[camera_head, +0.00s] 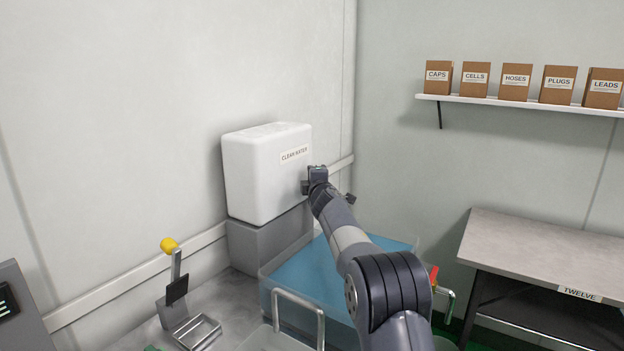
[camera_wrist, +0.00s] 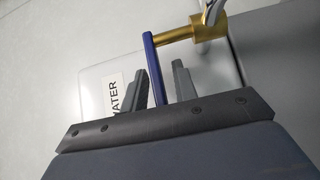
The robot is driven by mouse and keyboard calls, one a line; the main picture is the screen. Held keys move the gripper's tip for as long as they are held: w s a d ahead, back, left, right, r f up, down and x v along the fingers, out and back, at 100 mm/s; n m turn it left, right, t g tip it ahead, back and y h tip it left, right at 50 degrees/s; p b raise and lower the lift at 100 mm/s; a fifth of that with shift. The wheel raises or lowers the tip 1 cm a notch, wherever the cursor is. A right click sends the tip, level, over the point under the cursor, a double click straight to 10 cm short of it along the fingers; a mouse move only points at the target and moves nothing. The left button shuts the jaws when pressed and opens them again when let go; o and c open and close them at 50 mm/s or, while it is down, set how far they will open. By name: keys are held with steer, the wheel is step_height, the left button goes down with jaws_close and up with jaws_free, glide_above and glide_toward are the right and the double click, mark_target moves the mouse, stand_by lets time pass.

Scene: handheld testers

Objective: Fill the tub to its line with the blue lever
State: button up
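A white tank (camera_head: 255,180) marked CLEAN WATER stands on a grey block at the wall. A clear tub (camera_head: 268,283) below and right of it shows a blue, water-like surface; I cannot make out its line. My gripper (camera_head: 318,178) is at the tank's right side. In the wrist view, the blue lever (camera_wrist: 151,55) hangs from a brass valve (camera_wrist: 205,28) and reaches down between the two fingers of my gripper (camera_wrist: 166,70). The fingers are apart, with the lever nearer the left one; contact is unclear. The lever is not visible in the head view.
A yellow-knobbed lever (camera_head: 169,245) stands on the counter at left. My arm covers the tub's right part. A red-topped part (camera_head: 433,274) is beside my arm. A table (camera_head: 545,252) marked TWELVE and a shelf (camera_head: 520,104) of boxes are at right.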

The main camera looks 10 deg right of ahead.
steer(key=shift+o, duration=0.2)
steer(key=shift+s, duration=0.1)
steer(key=s+d+b, duration=0.1)
steer(key=s+b, duration=0.7)
steer(key=s, duration=0.2)
steer(key=shift+s, duration=0.3)
steer(key=shift+w, duration=0.1)
steer(key=w+p, duration=0.4)
steer(key=w, duration=0.1)
steer(key=w+p, duration=0.2)
steer(key=w, duration=0.1)
steer(key=shift+w+a+r, duration=0.2)
steer(key=shift+a, duration=0.2)
steer(key=shift+w+a+f+p, duration=0.1)
steer(key=shift+w+f+p, duration=0.1)
steer(key=shift+w+p, duration=0.85)
